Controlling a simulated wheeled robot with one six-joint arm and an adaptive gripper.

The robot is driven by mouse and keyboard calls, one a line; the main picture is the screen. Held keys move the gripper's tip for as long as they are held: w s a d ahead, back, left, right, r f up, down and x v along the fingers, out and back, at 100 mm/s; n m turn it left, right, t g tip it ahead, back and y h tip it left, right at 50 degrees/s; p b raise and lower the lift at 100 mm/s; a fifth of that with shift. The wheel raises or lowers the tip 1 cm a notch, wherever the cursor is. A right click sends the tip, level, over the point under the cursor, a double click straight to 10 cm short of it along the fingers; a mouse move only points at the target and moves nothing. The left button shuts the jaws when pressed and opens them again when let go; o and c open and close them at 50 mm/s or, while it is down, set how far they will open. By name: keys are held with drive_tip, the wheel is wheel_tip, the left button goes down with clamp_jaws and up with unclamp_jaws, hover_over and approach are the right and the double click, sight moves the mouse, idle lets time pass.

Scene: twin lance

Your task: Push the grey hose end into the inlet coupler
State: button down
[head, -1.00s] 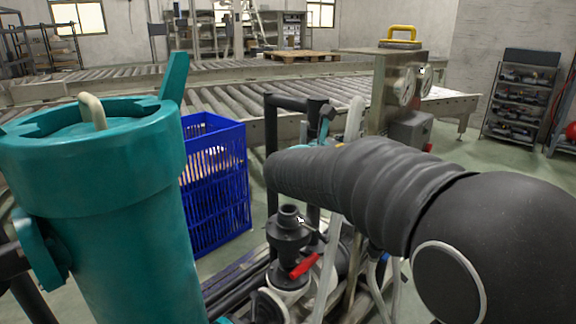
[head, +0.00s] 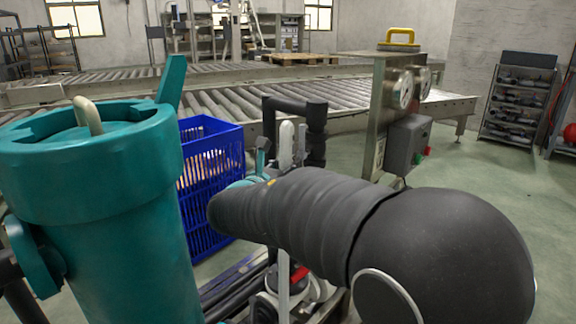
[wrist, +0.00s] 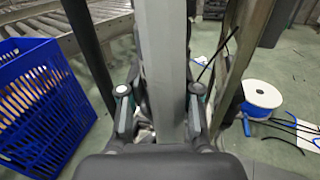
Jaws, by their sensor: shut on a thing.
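My gripper (wrist: 159,100) shows in the wrist view with one finger on each side of a long, pale grey upright piece (wrist: 161,45), which I take for the grey hose. It is shut on it. In the head view the grey piece (head: 286,150) rises behind my black arm, and a lower length shows beneath the arm. The hose's end cannot be made out. A fitting with a red lever (head: 300,273) shows partly under my arm; its top is hidden. I cannot tell whether it is the inlet coupler.
A large teal housing (head: 95,210) stands close at the left. A blue crate (head: 215,205) is behind it. A steel post with gauges and a grey box (head: 408,145) stands right of the hose. Roller conveyors (head: 225,100) cross behind. A cable spool (wrist: 262,94) lies right in the wrist view.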

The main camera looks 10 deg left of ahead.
drive_tip(key=shift+s, duration=0.1)
drive_tip(key=shift+f+b, duration=2.1)
drive_tip(key=shift+f, duration=0.75)
drive_tip(key=shift+f+b, duration=1.2)
drive_tip(key=shift+f, duration=1.1)
drive_tip(key=c, duration=0.7)
unclamp_jaws()
wheel_tip(320, 180, up, 10)
